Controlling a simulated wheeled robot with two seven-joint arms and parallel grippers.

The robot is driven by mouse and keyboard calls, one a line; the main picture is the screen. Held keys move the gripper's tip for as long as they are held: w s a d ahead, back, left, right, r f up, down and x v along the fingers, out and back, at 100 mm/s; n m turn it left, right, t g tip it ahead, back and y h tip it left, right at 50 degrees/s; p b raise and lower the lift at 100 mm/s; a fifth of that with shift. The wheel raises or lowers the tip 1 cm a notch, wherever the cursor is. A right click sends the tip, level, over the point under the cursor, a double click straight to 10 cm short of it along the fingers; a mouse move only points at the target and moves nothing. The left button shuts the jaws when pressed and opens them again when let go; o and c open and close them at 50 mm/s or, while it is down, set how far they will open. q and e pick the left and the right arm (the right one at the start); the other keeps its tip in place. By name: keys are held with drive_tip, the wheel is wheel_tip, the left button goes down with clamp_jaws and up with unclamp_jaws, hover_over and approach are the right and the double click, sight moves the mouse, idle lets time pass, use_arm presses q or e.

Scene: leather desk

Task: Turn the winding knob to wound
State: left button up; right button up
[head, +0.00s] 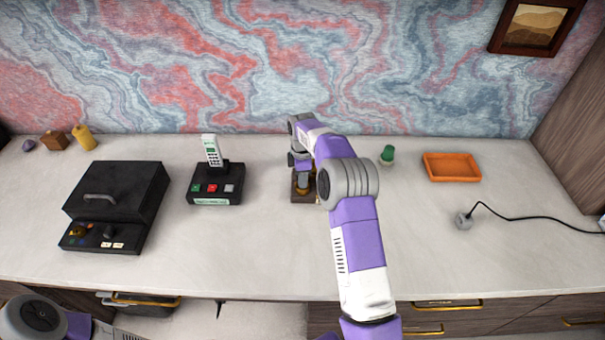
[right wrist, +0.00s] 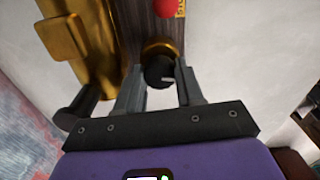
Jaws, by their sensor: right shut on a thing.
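The winding knob (right wrist: 159,72) is black with a pale line on its face and sits on a brass collar in the right wrist view. It is mounted on a dark wooden base (right wrist: 136,22) beside a large brass part (right wrist: 92,50). My right gripper (right wrist: 161,80) is shut on the knob, one finger on each side. In the head view the wooden base (head: 297,199) is partly hidden by my right arm, and the knob cannot be made out. A red round part (right wrist: 166,8) and a yellow label (right wrist: 180,9) show at the top edge. My left gripper is out of view.
Left of the base stand a cordless phone (head: 211,150) on a black dock (head: 215,186) and a black box (head: 115,190) with a handle. An orange tray (head: 452,168), a green-topped item (head: 387,154) and a corded grey block (head: 464,221) lie to the right. The front middle desk is clear.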

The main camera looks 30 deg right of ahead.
drive_tip(key=m+p, duration=0.3)
drive_tip(key=m, duration=0.1)
drive_tip(key=shift+r, duration=0.15)
drive_tip(key=m+p, duration=0.1)
drive_tip(key=m, duration=0.2)
drive_tip(key=m+p, duration=0.1)
drive_tip(key=m, duration=0.2)
drive_tip(key=shift+m, duration=0.4)
drive_tip(key=m, duration=0.3)
drive_tip(key=shift+m+p, duration=0.3)
drive_tip(key=shift+p, duration=0.05)
drive_tip(key=m, duration=0.3)
drive_tip(key=shift+m, duration=0.3)
drive_tip(key=m+p, duration=0.1)
drive_tip(key=m, duration=0.2)
drive_tip(key=shift+m, duration=0.4)
drive_tip(key=m, duration=0.3)
drive_tip(key=shift+m, duration=0.3)
drive_tip(key=m+p, duration=0.1)
drive_tip(key=m, duration=0.9)
drive_tip(key=shift+m+p, duration=0.35)
drive_tip(key=shift+m, duration=0.05)
drive_tip(key=m, duration=0.5)
drive_tip(key=shift+p, duration=0.35)
drive_tip(key=m, duration=0.4)
drive_tip(key=shift+m, duration=0.6)
